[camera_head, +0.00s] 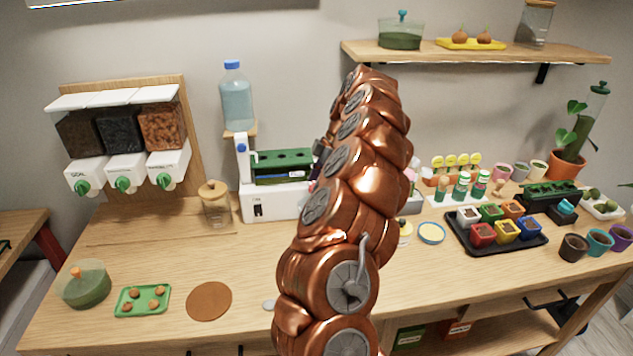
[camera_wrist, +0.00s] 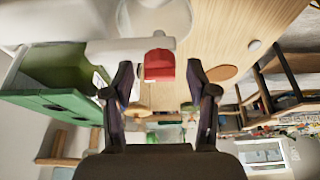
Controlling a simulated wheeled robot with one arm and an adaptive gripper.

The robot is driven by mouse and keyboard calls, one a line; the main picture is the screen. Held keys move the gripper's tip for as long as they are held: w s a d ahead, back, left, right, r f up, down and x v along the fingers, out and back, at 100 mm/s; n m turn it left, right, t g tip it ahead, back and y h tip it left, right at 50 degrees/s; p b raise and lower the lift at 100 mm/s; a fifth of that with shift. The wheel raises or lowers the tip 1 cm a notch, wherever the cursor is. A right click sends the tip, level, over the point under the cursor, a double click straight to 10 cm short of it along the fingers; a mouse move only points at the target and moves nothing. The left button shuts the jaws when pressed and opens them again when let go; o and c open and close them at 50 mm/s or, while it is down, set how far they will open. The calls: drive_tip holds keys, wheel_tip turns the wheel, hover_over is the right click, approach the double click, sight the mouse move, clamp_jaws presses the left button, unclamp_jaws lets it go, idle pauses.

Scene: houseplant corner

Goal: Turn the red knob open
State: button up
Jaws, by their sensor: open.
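The red knob (camera_wrist: 159,67) shows in the wrist view at the end of a white arm-like part (camera_wrist: 120,50) of a white device. My gripper (camera_wrist: 160,75) is open, with one dark finger on each side of the knob. Gaps show between the knob and both fingers, and I see no contact. In the head view the white device (camera_head: 262,204) stands against the wall, with a green rack (camera_head: 283,165) on it. My copper arm covers its right side, so the knob is hidden there. Only a dark bit of my gripper (camera_head: 321,149) shows beside the arm.
A blue-capped bottle (camera_head: 237,100) stands above the device. A lidded jar (camera_head: 215,204) is close on its left, beside dispensers (camera_head: 125,135). A black tray of coloured pots (camera_head: 497,240) lies right.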

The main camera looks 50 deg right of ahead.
drive_tip(key=shift+c, duration=0.4)
clamp_jaws()
